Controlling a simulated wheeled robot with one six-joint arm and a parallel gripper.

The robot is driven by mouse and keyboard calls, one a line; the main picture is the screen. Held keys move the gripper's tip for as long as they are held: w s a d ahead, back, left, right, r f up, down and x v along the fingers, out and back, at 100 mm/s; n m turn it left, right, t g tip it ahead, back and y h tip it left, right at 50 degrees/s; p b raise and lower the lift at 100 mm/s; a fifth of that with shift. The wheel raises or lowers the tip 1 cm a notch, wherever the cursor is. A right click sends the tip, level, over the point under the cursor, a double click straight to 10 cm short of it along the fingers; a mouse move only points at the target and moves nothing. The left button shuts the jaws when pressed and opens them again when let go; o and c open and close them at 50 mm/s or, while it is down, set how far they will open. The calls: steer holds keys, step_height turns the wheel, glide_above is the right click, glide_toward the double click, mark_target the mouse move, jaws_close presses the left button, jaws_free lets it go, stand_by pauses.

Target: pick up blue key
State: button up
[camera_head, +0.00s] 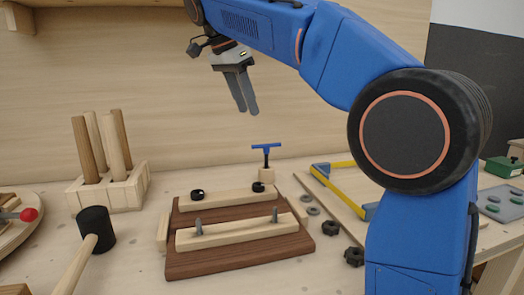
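The blue key (266,147) is a T-shaped tool with a blue cross handle and a dark shaft. Nothing shows between the fingers.
A brown board (190,263) with light wooden bars, bolts and black knobs lies in front of the key. A yellow-and-blue frame tool (345,190) and several dark nuts (330,228) are to the right. A mallet (95,230) and a dowel holder (110,192) stand left.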

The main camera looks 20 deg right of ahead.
glide_toward(267, 153)
steer(key=x, duration=0.4)
steer(key=shift+w+a+f, duration=0.15)
steer(key=shift+w+f, duration=0.25)
steer(key=shift+f, duration=0.05)
steer(key=shift+d+x, duration=0.1)
steer(key=shift+x, duration=1.25)
steer(key=shift+d+x, duration=0.15)
steer(key=shift+x, duration=1.2)
steer(key=shift+c, duration=0.2)
jaws_close()
